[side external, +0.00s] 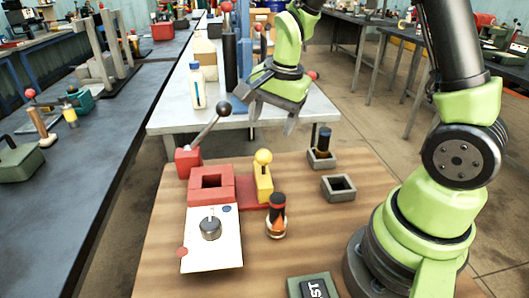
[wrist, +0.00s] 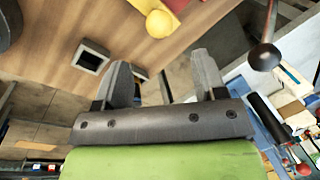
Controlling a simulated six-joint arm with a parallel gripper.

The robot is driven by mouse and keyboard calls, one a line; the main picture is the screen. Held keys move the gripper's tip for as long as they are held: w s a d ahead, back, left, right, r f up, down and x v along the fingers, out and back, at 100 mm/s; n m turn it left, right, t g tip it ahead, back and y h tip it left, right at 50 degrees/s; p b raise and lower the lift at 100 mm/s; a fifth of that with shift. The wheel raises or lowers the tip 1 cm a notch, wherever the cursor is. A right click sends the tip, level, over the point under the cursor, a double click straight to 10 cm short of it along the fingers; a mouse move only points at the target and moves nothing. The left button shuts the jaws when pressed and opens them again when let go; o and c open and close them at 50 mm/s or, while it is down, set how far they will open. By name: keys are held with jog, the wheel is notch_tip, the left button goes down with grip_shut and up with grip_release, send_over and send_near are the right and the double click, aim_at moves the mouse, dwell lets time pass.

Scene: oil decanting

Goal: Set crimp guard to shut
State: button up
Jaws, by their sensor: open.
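A red press block (side external: 211,184) with a square opening stands on the wooden table. Beside it is an upright yellow piece with a yellow ball knob (side external: 263,157), which looks like the crimp guard; no label shows. The yellow knob (wrist: 159,24) is at the top middle of the wrist view, beyond the fingertips. A grey lever with a dark ball (side external: 224,108) rises from a red base at the left, tilted to the right. My gripper (side external: 271,122) is open and empty, above and behind the yellow knob, apart from it. Its fingers (wrist: 162,66) point towards the table.
A white panel with a dark dial (side external: 210,229) lies in front of the press. An orange-filled bottle (side external: 277,217), an empty grey square holder (side external: 338,188) and a holder with a dark bottle (side external: 322,147) stand to the right. A white bottle (side external: 197,88) is on the bench behind.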

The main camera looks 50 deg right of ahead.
aim_at(265, 150)
jog(key=f, duration=0.3)
jog(key=w+f, duration=0.1)
jog(key=f, duration=0.4)
jog(key=shift+w+a+f, duration=0.2)
jog(key=shift+w+f, duration=0.1)
jog(key=shift+f, duration=0.1)
grip_shut()
jog(key=shift+w+a, duration=1.65)
grip_release()
jog(key=shift+d+r, duration=0.1)
jog(key=shift+r, duration=0.05)
